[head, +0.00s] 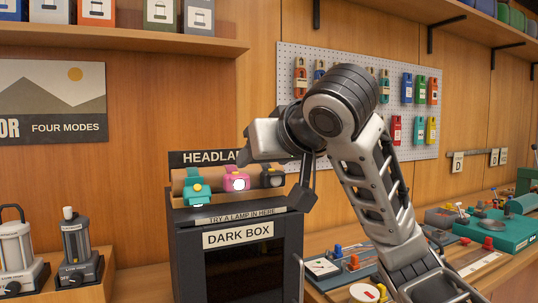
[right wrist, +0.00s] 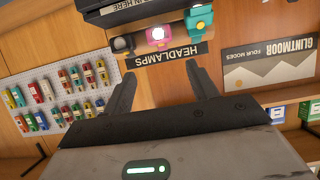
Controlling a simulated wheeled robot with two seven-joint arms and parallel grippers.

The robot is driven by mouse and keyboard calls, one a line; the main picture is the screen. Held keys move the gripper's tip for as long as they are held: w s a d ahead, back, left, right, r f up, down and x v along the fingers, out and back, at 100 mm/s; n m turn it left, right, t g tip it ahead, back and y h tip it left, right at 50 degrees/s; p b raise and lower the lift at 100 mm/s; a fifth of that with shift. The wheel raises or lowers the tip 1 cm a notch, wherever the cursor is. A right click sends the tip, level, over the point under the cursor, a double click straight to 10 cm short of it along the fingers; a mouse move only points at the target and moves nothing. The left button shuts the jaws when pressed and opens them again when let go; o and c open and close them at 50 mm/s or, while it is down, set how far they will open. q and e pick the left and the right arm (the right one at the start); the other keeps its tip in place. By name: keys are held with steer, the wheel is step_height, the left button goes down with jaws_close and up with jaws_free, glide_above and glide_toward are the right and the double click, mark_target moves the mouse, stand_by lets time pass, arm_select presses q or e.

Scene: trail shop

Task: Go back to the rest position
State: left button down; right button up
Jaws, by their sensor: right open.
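My right arm comes in from the right in the head view. Its gripper (head: 301,190) hangs in front of the headlamp stand, near its right end. In the right wrist view the two fingers of the right gripper (right wrist: 160,78) are spread apart with nothing between them. A teal headlamp (head: 196,187), a pink headlamp (head: 236,181) with a bright white lens and a dark headlamp (head: 272,177) sit in a row on the stand. The gripper appears apart from them. My left gripper is not in view.
The black dark box (head: 238,262) stands below the headlamps. Two lanterns (head: 75,248) stand at left. A pegboard (head: 290,72) with colourful tools hangs behind my arm. A workbench with a teal case (head: 496,232) and small tools lies at right. A shelf (head: 120,38) runs above.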

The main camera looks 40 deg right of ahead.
steer(key=shift+s+a+r, duration=0.1)
steer(key=shift+s, duration=0.25)
stand_by(0.3)
steer(key=a+f+n+g+y, duration=0.1)
steer(key=a+f, duration=0.2)
steer(key=f, duration=0.7)
steer(key=a+f+n+g+y, duration=0.1)
steer(key=a+f+n+g, duration=0.15)
steer(key=f, duration=0.75)
steer(key=a+f+n+g+y, duration=0.1)
steer(key=a+f, duration=0.3)
steer(key=f, duration=0.6)
steer(key=s+a+f+g, duration=0.2)
steer(key=s+f+g, duration=0.3)
steer(key=s+f, duration=1.45)
steer(key=w+a+f+t+y, duration=0.2)
steer(key=w+a+f+t, duration=0.2)
steer(key=f, duration=0.6)
steer(key=shift+w+a+n+t+y, duration=0.2)
steer(key=shift+w+n+t+y, duration=0.25)
steer(key=shift+t, duration=0.8)
